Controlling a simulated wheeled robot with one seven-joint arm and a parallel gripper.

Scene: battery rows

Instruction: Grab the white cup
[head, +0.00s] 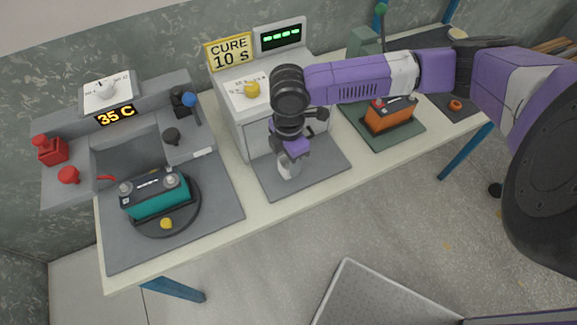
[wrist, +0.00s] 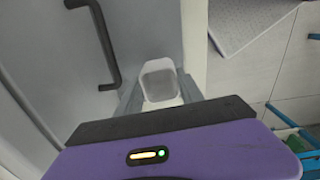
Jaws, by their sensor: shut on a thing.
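The white cup (head: 287,170) stands between the fingers of my gripper (head: 291,158), over the grey mat (head: 323,177) in front of the oven-like box. In the wrist view the cup (wrist: 158,80) shows its open, empty-looking top between the two fingers of my gripper (wrist: 157,95). The fingers are shut on the cup's sides. The gripper hides part of the cup in the head view, and I cannot tell whether its base touches the mat.
A "CURE 10 S" box (head: 245,110) with a dark handle (wrist: 98,45) stands right behind the cup. A teal battery (head: 158,196) sits on a round turntable at left. An orange battery (head: 390,114) is on a green mat at right. The bench's front edge is close.

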